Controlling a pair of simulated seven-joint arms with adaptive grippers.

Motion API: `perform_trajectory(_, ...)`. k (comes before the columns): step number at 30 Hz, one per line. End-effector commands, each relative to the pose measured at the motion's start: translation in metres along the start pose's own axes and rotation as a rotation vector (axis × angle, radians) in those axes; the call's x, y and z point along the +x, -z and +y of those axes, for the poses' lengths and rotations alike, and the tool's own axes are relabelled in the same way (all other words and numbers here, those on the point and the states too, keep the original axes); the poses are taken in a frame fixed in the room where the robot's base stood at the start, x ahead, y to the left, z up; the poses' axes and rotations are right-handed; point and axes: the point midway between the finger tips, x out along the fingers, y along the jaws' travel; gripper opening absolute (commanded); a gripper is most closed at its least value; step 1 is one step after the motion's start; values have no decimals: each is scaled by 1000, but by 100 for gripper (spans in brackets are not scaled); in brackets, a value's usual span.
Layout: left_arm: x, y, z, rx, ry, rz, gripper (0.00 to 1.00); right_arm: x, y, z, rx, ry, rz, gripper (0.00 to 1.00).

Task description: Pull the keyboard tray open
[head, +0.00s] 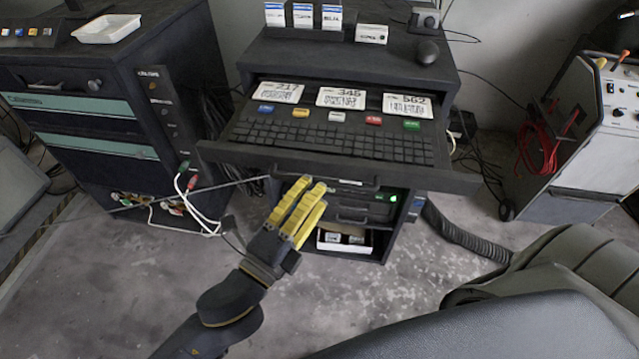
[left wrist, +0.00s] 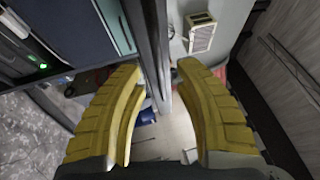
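The black keyboard tray (head: 225,151) stands pulled out from the dark cabinet (head: 350,55) in the head view. It carries a black keyboard (head: 330,138). A dark bar handle (head: 352,182) is on its front. My left gripper (head: 314,184), with yellow fingers, is just below the tray's front edge, its tips close to the handle. In the left wrist view the two fingers (left wrist: 160,72) are apart, with a dark vertical bar (left wrist: 152,35) running between or just beyond their tips. I cannot tell whether they touch it. My right gripper is not in view.
Number cards (head: 341,97) and small coloured blocks lie above the keyboard. Small boxes (head: 303,15) and a mouse (head: 427,51) are on the cabinet top. A teal-fronted cabinet (head: 85,130) stands left, a wheeled unit (head: 590,130) right, and a dark seat (head: 500,315) in front.

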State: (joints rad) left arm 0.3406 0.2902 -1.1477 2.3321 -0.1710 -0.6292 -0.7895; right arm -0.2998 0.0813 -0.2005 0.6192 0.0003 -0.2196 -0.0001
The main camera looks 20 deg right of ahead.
Motion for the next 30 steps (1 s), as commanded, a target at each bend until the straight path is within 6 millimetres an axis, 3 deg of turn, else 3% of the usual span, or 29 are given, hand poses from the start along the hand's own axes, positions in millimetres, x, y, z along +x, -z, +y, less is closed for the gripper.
perform_trajectory(6,-41,0,1,-1,-3,-1,32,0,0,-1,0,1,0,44)
perform_trajectory(15,-80,0,1,-1,-1,-1,32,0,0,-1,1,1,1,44)
perform_trajectory(30,-92,0,-1,0,2,1,32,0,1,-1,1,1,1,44)
